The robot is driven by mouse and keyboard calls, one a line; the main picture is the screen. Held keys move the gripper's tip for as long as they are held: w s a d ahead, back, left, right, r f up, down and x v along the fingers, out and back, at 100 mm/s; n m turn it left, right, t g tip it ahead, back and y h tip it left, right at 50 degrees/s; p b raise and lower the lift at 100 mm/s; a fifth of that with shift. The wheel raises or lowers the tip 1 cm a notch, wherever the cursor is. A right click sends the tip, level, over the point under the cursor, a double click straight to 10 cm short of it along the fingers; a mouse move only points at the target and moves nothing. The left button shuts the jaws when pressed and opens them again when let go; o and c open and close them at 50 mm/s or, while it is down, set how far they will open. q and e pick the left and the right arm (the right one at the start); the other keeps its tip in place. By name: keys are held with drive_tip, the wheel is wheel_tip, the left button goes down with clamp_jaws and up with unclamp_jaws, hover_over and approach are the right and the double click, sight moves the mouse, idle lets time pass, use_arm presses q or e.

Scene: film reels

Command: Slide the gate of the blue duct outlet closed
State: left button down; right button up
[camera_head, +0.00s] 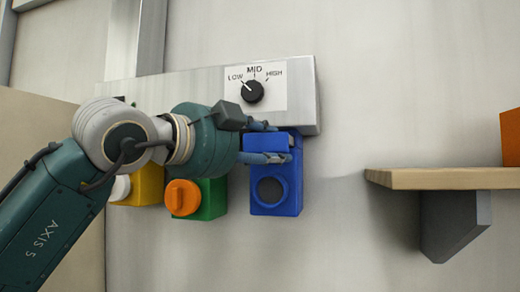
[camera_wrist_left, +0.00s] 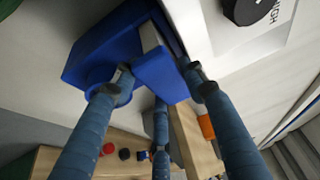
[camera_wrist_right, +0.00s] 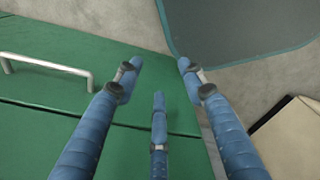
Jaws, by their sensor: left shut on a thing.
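The blue duct outlet (camera_head: 262,207) hangs under the right end of a grey metal duct, its round opening facing forward. Its blue gate (camera_wrist_left: 160,76) sticks out at the top, with a pale strip beside it. My left gripper (camera_head: 277,142) reaches in from the left at the outlet's top. In the left wrist view its fingers close on both sides of the gate, so it is shut on the gate. How far the gate stands out is hard to tell. My right gripper (camera_wrist_right: 160,72) is open and empty above a green surface, away from the outlet.
A green outlet (camera_head: 213,198) with an orange cap (camera_head: 182,197) and a yellow outlet (camera_head: 150,184) are left of the blue one. A dial (camera_head: 253,91) is on the duct above. A wooden shelf (camera_head: 440,178) juts out at right; the wall between is clear.

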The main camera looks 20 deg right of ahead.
use_arm(q)
drive_tip(key=shift+w+r, duration=0.2)
drive_tip(key=c, duration=1.4)
unclamp_jaws()
drive_tip(key=shift+c, duration=0.2)
drive_tip(key=o, duration=0.5)
drive_tip(key=shift+c, duration=0.2)
drive_tip(key=shift+w+d+f, duration=0.15)
drive_tip(key=shift+w+d, duration=0.1)
drive_tip(key=shift+d, duration=0.1)
drive_tip(key=shift+a, duration=0.1)
drive_tip(key=v, duration=0.7)
drive_tip(key=shift+s+a+f, duration=0.1)
drive_tip(key=shift+s+a, duration=0.2)
drive_tip(key=shift+s, duration=0.15)
